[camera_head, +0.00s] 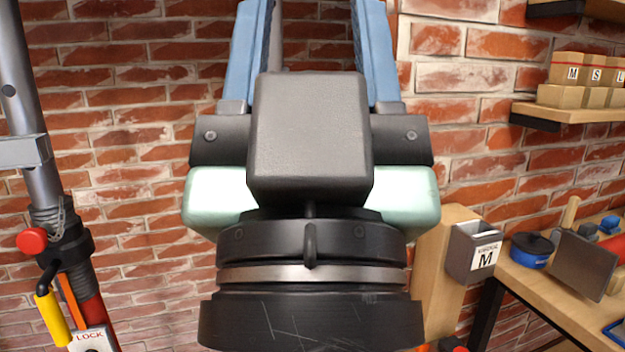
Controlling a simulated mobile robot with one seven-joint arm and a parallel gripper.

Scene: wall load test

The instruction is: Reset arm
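My gripper (312,20) fills the middle of the head view, seen from behind. It has a dark grey body, pale green side pads and two blue fingers pointing up. The fingers stand wide apart, and the brick wall shows between them. Their tips are cut off by the top edge of the picture. I see nothing held between the parts of the fingers that show. A thin grey upright shows beside the left finger, and I cannot tell what it belongs to.
A grey pole (42,185) with a red knob and a yellow handle stands at left. At right are a shelf (560,113) with small boxes and a wooden bench (555,300) with a blue round item (531,250). A grey holder marked M (474,252) hangs on a wooden post.

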